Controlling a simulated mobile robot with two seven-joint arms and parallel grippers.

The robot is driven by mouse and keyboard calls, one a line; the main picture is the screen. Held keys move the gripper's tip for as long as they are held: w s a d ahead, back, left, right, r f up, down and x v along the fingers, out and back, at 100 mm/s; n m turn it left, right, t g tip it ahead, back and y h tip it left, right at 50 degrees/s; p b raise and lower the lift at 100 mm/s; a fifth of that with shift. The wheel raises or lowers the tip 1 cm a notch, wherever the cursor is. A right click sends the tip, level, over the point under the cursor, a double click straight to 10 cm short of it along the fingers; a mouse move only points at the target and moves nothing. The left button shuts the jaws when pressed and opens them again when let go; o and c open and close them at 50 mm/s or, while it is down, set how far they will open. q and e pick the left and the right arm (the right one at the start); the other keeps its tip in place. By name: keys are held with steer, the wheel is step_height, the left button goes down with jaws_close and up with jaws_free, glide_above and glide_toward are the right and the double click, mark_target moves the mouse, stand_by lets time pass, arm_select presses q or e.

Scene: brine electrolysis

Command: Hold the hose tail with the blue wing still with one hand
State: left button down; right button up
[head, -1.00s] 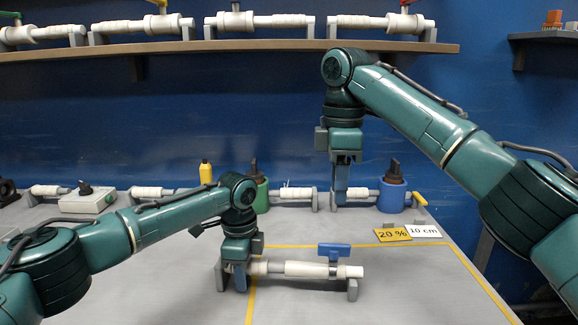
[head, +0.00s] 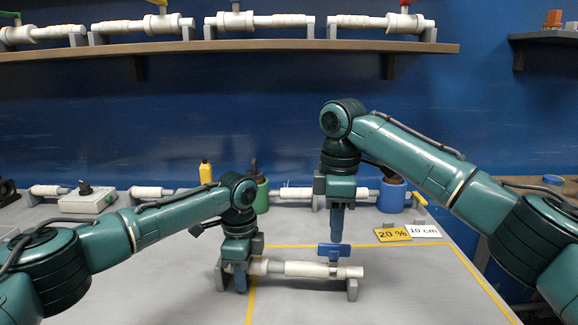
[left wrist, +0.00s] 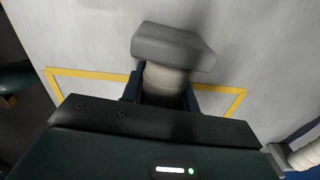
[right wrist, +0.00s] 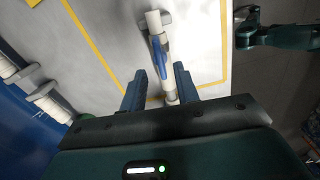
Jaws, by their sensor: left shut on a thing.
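The white hose tail (head: 305,269) with the blue wing (head: 334,250) lies level on grey end supports on the table. My left gripper (head: 240,284) is shut on its left end, beside the left grey support (head: 220,274). In the left wrist view the pale tube (left wrist: 163,84) sits between the fingers, with the grey support (left wrist: 172,46) just beyond them. My right gripper (head: 336,236) points down above the blue wing. In the right wrist view its fingers (right wrist: 159,74) are apart and empty, and the blue wing (right wrist: 159,58) shows ahead between them.
A yellow line (head: 250,300) marks the table around the hose tail. A yellow 20 % card (head: 393,235) and white 10 cm card (head: 425,231) lie to the right. A blue container (head: 391,198), yellow bottle (head: 206,173) and grey switch box (head: 88,202) stand behind. The front table is clear.

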mark_target(334, 250)
steer(key=shift+f, duration=2.1)
steer(key=shift+c, duration=0.2)
jaws_close()
